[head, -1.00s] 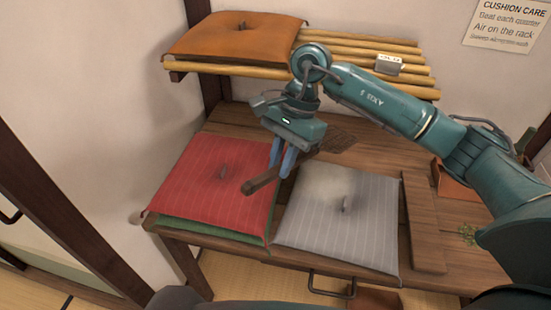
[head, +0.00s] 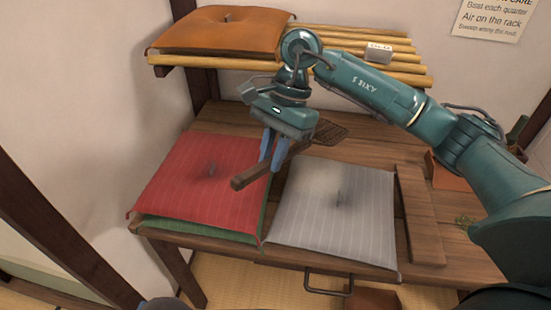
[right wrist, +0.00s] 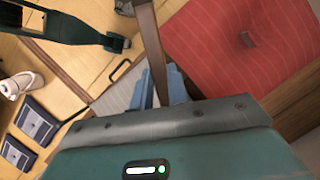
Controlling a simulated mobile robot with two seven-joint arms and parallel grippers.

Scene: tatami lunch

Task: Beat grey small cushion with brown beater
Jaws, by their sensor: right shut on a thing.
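The grey small cushion (head: 335,215), pale and striped with a tuft in the middle, lies flat on the wooden bench. A darker smudge shows near its tuft. My right gripper (head: 272,150) is shut on the handle of the brown beater (head: 252,176), above the gap between the red and grey cushions. The handle's end points left and toward me. The beater's woven head (head: 330,132) is behind the gripper, partly hidden, beyond the grey cushion. In the right wrist view the handle (right wrist: 153,45) runs up from the blue fingers (right wrist: 160,88).
A red cushion (head: 195,190) lies left of the grey one, on top of a green cushion (head: 200,229). An orange cushion (head: 215,35) rests on the slatted rack (head: 335,65) behind. A wooden board (head: 418,215) lies right of the grey cushion.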

